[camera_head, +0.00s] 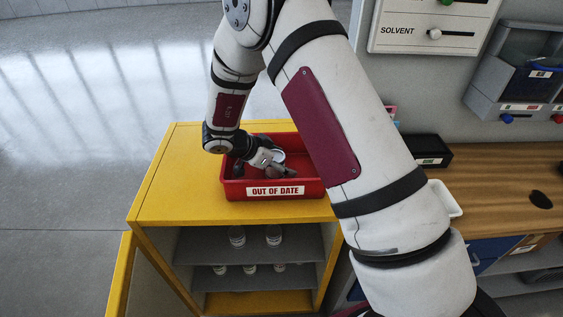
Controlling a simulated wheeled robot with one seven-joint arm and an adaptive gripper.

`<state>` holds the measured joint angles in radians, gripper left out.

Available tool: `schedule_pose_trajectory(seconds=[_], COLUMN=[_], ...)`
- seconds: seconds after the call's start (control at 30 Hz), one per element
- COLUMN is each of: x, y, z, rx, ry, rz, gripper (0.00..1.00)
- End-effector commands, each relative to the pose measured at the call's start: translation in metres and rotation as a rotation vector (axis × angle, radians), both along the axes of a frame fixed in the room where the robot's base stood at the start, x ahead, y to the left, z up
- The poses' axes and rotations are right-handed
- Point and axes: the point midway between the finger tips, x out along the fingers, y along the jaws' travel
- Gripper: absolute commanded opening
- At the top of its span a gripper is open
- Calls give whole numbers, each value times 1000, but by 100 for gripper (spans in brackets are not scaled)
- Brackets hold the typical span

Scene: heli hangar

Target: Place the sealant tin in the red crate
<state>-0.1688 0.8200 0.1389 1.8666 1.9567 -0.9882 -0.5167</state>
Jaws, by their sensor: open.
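The red crate (231,189) stands on top of the yellow cabinet, with a white "OUT OF DATE" label on its front. My gripper (278,168) is open and reaches into the crate from the left. A small light-topped tin (278,155) shows inside the crate, right at the gripper. It looks like the sealant tin, but its label cannot be read. My gripper hides part of it, and I cannot tell whether the fingers touch it. My arm covers the right part of the crate.
The yellow cabinet (172,190) has its door (122,275) open, with several pale tins (237,237) on its shelves. A wooden workbench (490,185) is at right, bearing a black box (428,150) and a white tray (446,199). A "SOLVENT" panel (425,25) hangs above. Floor at left is clear.

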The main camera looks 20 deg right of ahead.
Motion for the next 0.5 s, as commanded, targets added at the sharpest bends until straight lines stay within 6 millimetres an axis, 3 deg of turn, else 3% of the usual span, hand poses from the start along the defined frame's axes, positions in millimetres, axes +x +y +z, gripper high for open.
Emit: schedule_pose_trajectory(seconds=[0.17, 0.5], x=[0, -9], y=[6, 52], z=[9, 56], rx=[2, 2], ry=[-3, -3], rz=[1, 2], gripper=[68, 68])
